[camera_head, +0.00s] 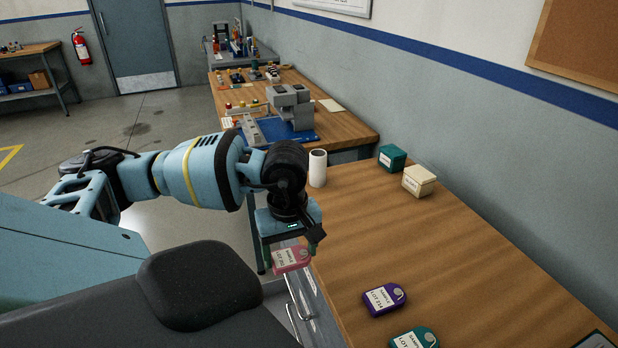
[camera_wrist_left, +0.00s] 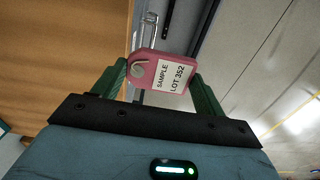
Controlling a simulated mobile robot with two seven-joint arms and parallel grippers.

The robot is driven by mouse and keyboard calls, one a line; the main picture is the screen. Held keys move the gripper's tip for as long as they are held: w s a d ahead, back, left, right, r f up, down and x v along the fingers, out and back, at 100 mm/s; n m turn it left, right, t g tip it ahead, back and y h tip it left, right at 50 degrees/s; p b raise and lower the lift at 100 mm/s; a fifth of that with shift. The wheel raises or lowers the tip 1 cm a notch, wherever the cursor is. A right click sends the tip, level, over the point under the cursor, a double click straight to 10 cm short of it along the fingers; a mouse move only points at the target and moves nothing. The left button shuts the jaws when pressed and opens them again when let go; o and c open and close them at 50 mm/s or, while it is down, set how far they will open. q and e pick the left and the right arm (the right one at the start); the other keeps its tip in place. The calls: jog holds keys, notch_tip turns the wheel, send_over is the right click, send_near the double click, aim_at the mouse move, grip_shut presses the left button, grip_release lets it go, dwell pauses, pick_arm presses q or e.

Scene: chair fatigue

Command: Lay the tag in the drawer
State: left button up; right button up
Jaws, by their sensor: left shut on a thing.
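My left gripper (camera_head: 289,256) is shut on a pink tag (camera_head: 291,261) with a white label, holding it in the air by the table's left edge. In the left wrist view the tag (camera_wrist_left: 163,73) sits between the green fingers and its label reads "SAMPLE LOT 352". The grey drawer front (camera_head: 314,290) with its bar handle is below the table edge, partly hidden by my own body and arm. The handle (camera_wrist_left: 149,28) also shows beyond the tag in the wrist view. I cannot tell how far the drawer is open. My right gripper is not in view.
A purple tag (camera_head: 384,300) and a teal tag (camera_head: 414,339) lie on the wooden table (camera_head: 450,260). A white roll (camera_head: 317,168), a teal box (camera_head: 392,158) and a cream box (camera_head: 419,181) stand at its far end. The table's middle is clear.

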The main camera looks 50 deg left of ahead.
pick_arm(q)
jog(key=shift+s+a, duration=0.1)
jog(key=shift+s, duration=0.15)
